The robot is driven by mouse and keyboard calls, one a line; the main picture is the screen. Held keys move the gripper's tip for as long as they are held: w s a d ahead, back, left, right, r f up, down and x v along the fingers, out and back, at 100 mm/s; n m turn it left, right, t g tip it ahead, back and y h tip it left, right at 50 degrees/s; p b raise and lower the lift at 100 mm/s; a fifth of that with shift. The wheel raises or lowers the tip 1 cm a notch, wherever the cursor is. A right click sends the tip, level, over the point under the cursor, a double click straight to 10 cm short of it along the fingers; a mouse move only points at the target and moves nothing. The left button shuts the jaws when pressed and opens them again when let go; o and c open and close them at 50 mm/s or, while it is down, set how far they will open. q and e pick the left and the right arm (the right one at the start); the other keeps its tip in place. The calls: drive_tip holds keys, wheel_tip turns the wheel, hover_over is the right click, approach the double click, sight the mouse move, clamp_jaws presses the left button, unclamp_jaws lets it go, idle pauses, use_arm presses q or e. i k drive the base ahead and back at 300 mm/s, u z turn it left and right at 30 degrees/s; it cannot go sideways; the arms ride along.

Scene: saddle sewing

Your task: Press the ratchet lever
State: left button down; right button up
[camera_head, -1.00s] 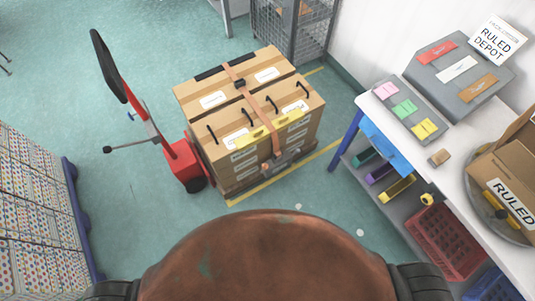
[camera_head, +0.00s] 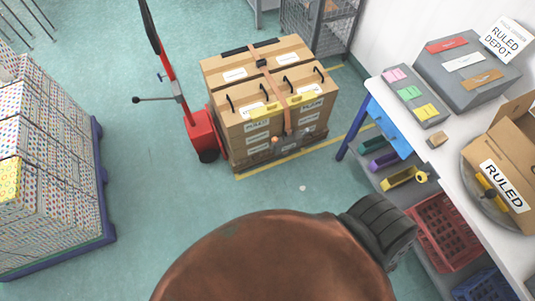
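Stacked cardboard boxes (camera_head: 240,94) stand on a low base in the middle of the floor, with an orange-brown strap (camera_head: 275,88) running over the top and down the front. A small dark buckle-like piece (camera_head: 262,63) sits on the strap on top; I cannot make out whether it is the ratchet or has a lever. A small orange piece (camera_head: 274,139) shows low on the front, too small to make out. Neither of my grippers is in view.
A red hand truck (camera_head: 201,131) with a lever sticking out stands left of the boxes. A pallet of patterned cartons (camera_head: 55,190) is at left. A white workbench (camera_head: 460,165) with shelves and a red crate (camera_head: 445,232) is at right. Floor in front of the boxes is clear.

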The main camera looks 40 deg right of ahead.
sight(275, 139)
drive_tip(key=u, duration=0.3)
drive_tip(key=k, duration=0.7)
drive_tip(key=z, duration=0.45)
drive_tip(key=k, duration=1)
drive_tip(key=z, duration=0.25)
drive_tip(key=i, duration=1.9)
drive_tip(key=z, duration=0.6)
